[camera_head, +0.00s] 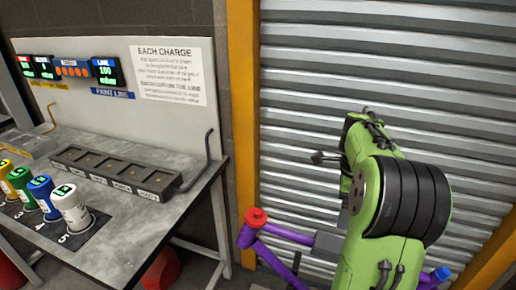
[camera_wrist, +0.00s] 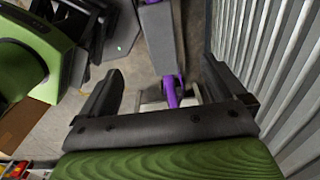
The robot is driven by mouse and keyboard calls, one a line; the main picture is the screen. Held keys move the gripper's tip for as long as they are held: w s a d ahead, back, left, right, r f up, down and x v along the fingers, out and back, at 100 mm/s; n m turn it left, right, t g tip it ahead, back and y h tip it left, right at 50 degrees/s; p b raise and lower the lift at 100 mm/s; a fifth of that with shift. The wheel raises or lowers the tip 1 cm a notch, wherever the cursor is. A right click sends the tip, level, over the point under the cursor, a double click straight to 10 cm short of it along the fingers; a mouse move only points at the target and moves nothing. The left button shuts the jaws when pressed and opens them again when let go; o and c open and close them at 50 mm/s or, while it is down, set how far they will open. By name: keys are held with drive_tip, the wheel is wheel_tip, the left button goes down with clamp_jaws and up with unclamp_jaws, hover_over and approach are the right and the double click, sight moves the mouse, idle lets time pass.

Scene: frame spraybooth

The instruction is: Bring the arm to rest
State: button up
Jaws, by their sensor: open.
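My green arm (camera_head: 375,215) is raised at the right of the head view, in front of the shutter. My gripper (camera_wrist: 165,88) shows in the wrist view with its two dark fingers wide apart and nothing held between them. In the head view my gripper cannot be made out clearly. A purple tube frame (camera_head: 285,235) with a red cap (camera_head: 256,217) and a blue cap (camera_head: 441,273) is partly hidden behind my arm. A purple part (camera_wrist: 173,92) also shows beyond the fingers in the wrist view, apart from them.
A grey workbench (camera_head: 125,232) stands at the left with a tray of several slots (camera_head: 118,172) and several labelled cups, one white (camera_head: 70,208). A panel with displays (camera_head: 70,70) stands behind. The ribbed shutter (camera_head: 310,120) is close behind my arm.

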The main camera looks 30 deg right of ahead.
drive_tip(key=s+a+r+n+t+h+p, duration=0.1)
drive_tip(key=a+r+n+p, duration=0.2)
drive_tip(key=a+r+n, duration=0.55)
drive_tip(key=s+a+r+n+t+h+p, duration=0.1)
drive_tip(key=a+r+n+p, duration=0.4)
drive_tip(key=a, duration=0.6)
drive_tip(key=s+a+n+t+y+p, duration=0.2)
drive_tip(key=s+a+n, duration=0.6)
drive_tip(key=n, duration=0.6)
drive_tip(key=shift+s+a+r+t+p, duration=0.3)
drive_tip(key=shift+a+t+p, duration=0.25)
drive_tip(key=shift+a+t, duration=0.3)
